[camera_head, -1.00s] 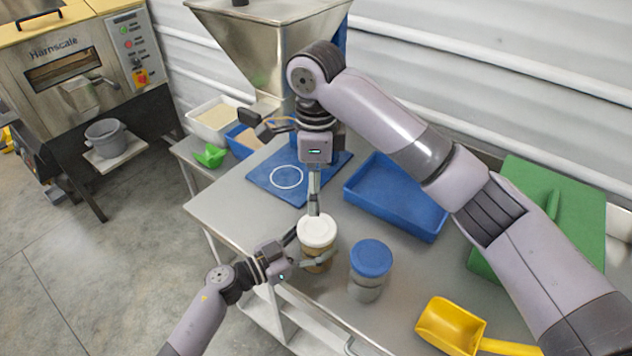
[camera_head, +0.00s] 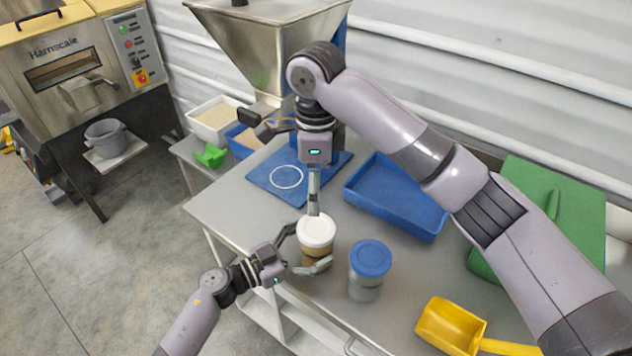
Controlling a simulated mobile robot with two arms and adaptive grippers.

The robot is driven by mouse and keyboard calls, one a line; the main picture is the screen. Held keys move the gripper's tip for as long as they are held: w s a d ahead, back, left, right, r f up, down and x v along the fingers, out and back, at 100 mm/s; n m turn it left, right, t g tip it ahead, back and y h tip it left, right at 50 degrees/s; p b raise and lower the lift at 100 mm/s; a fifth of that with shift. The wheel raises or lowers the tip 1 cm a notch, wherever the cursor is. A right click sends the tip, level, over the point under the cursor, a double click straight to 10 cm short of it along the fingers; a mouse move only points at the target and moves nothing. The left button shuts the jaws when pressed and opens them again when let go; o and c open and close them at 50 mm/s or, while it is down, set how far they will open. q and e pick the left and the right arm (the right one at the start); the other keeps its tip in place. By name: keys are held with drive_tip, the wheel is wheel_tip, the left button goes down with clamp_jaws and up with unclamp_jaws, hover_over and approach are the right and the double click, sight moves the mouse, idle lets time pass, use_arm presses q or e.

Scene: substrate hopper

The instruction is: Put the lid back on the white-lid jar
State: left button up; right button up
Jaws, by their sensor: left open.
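The white-lid jar (camera_head: 316,255) stands upright on the steel table, with brownish contents. Its white lid (camera_head: 316,229) sits level on top of it; whether it is screwed tight I cannot tell. My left gripper (camera_head: 305,248) is open at the jar's left side, one finger behind it and one across its front; contact is unclear. My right gripper (camera_head: 314,211) points straight down at the far edge of the white lid. Its fingers are seen edge-on, so their opening is hidden.
A blue-lid jar (camera_head: 369,270) stands close on the right. A blue mat (camera_head: 265,178) lies behind, under the steel hopper (camera_head: 270,45).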

use_arm(q)
drive_tip(key=v, duration=1)
drive_tip(key=shift+s+a, duration=0.25)
drive_tip(key=shift+a, duration=0.05)
